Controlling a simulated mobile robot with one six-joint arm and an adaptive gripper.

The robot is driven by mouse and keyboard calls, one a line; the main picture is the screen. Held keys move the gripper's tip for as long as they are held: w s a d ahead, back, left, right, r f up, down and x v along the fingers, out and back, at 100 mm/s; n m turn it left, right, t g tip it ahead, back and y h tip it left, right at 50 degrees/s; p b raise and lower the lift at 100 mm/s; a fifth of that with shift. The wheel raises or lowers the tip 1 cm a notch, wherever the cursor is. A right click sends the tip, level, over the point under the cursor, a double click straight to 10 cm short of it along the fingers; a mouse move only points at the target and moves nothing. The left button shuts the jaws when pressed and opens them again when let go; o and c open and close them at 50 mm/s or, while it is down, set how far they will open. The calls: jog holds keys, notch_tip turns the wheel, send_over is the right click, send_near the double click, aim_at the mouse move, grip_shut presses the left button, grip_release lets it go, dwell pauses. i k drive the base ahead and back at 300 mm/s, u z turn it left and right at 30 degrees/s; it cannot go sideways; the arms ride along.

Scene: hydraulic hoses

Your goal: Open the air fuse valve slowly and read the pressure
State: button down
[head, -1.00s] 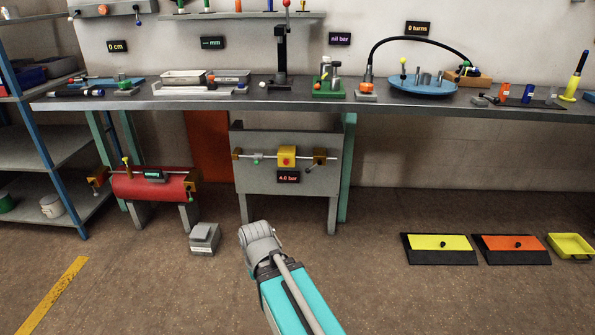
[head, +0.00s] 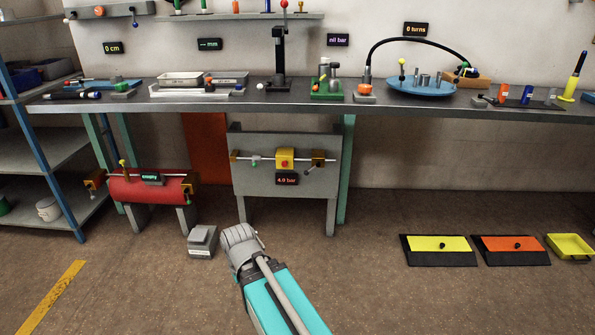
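A grey panel on legs (head: 286,198) stands under the bench in the head view. A thin horizontal pipe crosses it, with a small green-tipped fitting (head: 255,161) at left, a yellow block with a red centre (head: 285,158) in the middle, and a brass-coloured fitting with a dark lever (head: 317,161) at right. I cannot tell for certain which is the air fuse valve. A display (head: 287,179) below the block reads 4.0 bar in red. My teal arm reaches up from the bottom, its grey joint low in front of the panel and apart from the fittings. My gripper cannot be made out.
A red tank (head: 150,190) marked empty stands left of the panel, and a grey box (head: 202,241) lies on the floor. The bench (head: 400,107) overhangs above. Yellow (head: 437,243) and orange boards (head: 510,243) lie at right. Floor between panel and boards is clear.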

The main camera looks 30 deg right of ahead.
aim_at(318, 165)
jog(key=i, duration=0.95)
jog(key=z, duration=0.05)
